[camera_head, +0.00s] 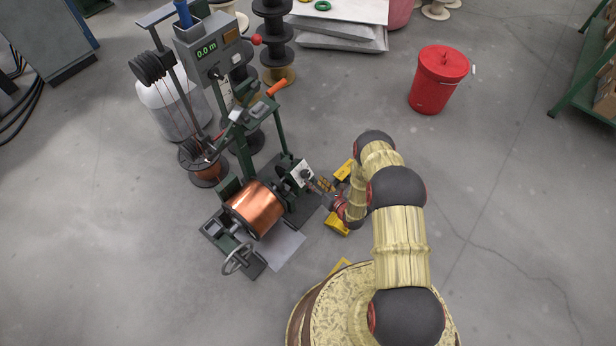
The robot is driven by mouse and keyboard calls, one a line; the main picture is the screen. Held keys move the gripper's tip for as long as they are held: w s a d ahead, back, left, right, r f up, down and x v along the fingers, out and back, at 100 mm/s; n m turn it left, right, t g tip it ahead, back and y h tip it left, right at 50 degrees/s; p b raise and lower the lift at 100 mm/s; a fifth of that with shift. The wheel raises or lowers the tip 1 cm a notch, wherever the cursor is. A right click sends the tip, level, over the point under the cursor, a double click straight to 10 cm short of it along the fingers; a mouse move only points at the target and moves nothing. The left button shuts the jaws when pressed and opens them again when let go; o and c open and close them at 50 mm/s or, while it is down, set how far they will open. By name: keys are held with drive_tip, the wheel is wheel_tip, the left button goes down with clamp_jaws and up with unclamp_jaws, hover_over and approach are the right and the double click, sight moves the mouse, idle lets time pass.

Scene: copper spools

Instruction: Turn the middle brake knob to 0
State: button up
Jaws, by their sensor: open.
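A dark green spooling machine stands left of centre, with a copper spool (256,208) on its axle. A small white plate (302,174) with dark marks sits on the machine's right side, beside the spool. I cannot make out a middle brake knob or its number there; a knob may be small or hidden behind my gripper. My gripper (313,184) points left at this plate, its tips close to the plate's lower right. Whether it touches is too small to tell. Its jaws are open, and I see nothing held in them.
Yellow blocks (337,223) lie beside my wrist. A handwheel (237,259) is at the machine's front. A grey box reading 0.0 m (208,50) stands on a post. A red lidded bin (438,79) is at upper right.

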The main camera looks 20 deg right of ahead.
sight(307, 175)
drive_tip(key=b+x, duration=0.2)
drive_tip(key=x, duration=0.4)
drive_tip(key=shift+w+a, duration=0.1)
drive_tip(key=shift+w, duration=0.1)
drive_tip(key=shift+c, duration=0.9)
drive_tip(key=c, duration=0.9)
